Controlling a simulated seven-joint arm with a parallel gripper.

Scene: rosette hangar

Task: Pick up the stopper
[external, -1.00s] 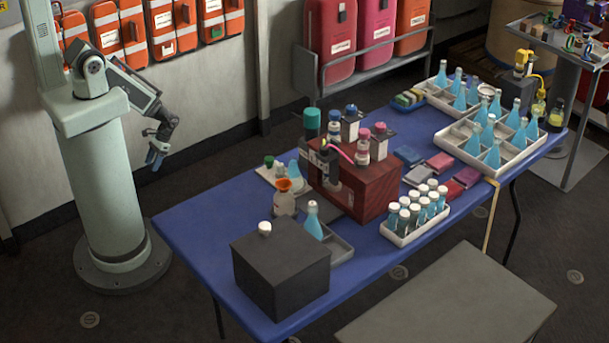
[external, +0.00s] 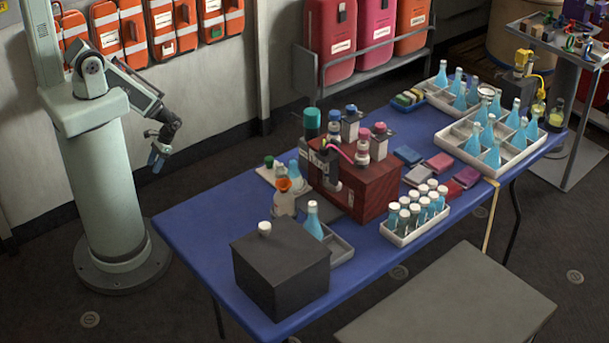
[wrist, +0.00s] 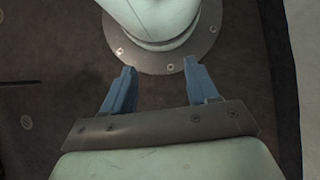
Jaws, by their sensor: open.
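A small white stopper (external: 265,228) sits on top of the dark grey box (external: 280,268) at the near left of the blue table. Other stopper-like pieces also show: a green one (external: 269,161) at the table's back left and white-topped bottles. I cannot tell for certain which one the task names. My gripper (external: 158,160) hangs left of the table, near my base, far from all of these. In the wrist view my gripper (wrist: 159,68) shows two blue fingers apart with nothing between them. No stopper shows in that view.
A clear flask with an orange top (external: 284,185) and a blue bottle (external: 312,222) stand behind the box. The table's left end is clear.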

